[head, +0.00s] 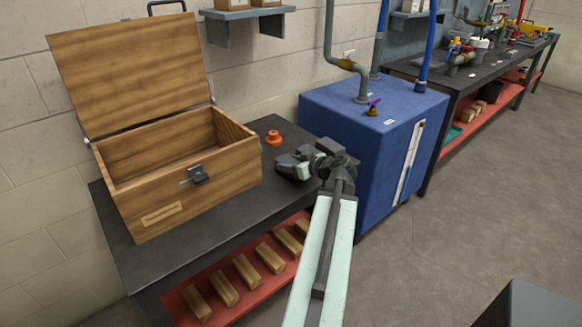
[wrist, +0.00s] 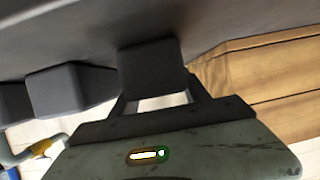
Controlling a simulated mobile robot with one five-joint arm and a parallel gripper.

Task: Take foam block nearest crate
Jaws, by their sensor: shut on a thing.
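A dark grey foam block (wrist: 152,68) sits in the middle of the wrist view, between the two dark fingers of my gripper. My gripper (head: 292,163) is shut on it, low over the black table's right end in the head view. Another dark block (wrist: 70,90) stands to its left in the wrist view, and part of a further one shows at the left edge. The held block is the one nearest the wooden crate (wrist: 265,75). The open crate also shows in the head view (head: 190,178). My arm and gripper partly hide the blocks there.
An orange knob-like part (head: 274,138) sits on the black table (head: 240,205) between crate and gripper. A blue cabinet (head: 350,130) stands close on the right. Several wooden blocks (head: 247,271) lie on the red lower shelf (head: 215,310). The floor at right is mostly clear.

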